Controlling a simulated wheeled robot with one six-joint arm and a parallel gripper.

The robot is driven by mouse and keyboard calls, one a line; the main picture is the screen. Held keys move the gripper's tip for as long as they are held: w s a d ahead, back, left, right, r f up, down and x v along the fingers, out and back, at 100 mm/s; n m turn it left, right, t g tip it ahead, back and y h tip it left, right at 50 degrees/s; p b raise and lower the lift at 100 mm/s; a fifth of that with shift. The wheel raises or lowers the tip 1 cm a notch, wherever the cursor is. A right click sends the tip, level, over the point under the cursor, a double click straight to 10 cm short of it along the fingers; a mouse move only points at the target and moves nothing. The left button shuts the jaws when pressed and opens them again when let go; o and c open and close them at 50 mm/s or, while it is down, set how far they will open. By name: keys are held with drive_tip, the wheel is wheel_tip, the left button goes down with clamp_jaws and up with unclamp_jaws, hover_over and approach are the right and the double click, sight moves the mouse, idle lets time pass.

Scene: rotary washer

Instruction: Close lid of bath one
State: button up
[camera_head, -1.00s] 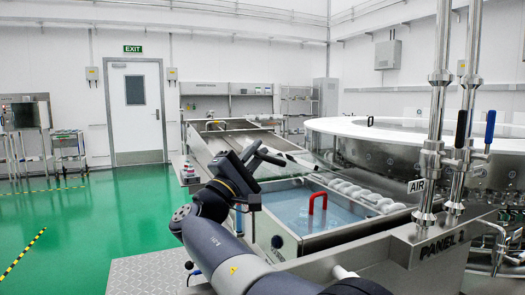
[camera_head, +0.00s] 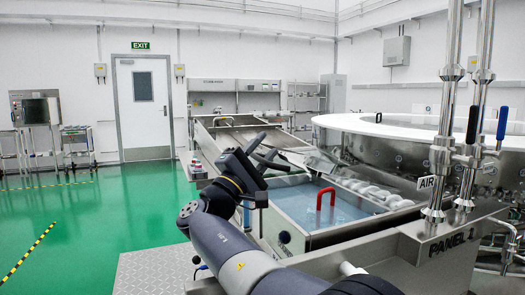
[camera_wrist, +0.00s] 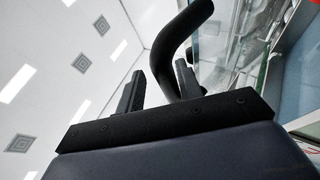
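My gripper (camera_head: 264,150) reaches over the near-left side of the bath unit (camera_head: 262,225). In the wrist view my gripper (camera_wrist: 158,85) has its two dark fingers apart, with a clear gap. A black curved bar, apparently a handle (camera_wrist: 178,45), rises just behind the right finger; I cannot tell whether they touch. The near bath holds blue water (camera_head: 295,205), and a red handle (camera_head: 325,199) stands in it. A clear panel (camera_wrist: 212,35) shows at the right of the wrist view; I cannot tell for sure that it is the lid.
A large round steel washer (camera_head: 400,150) stands behind the bath. A metal step plate (camera_head: 150,275) lies in front.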

drive_tip(key=shift+s+a+f, duration=0.15)
drive_tip(key=s+a, duration=0.8)
drive_tip(key=s, duration=0.1)
drive_tip(key=shift+s+a+f+p, duration=0.15)
drive_tip(key=shift+s+p, duration=0.15)
drive_tip(key=shift+s, duration=0.05)
drive_tip(key=shift+w, duration=0.15)
drive_tip(key=w+d, duration=0.8)
drive_tip(key=w, duration=0.1)
drive_tip(key=shift+b, duration=0.3)
drive_tip(key=shift+x, duration=0.8)
drive_tip(key=shift+s, duration=0.1)
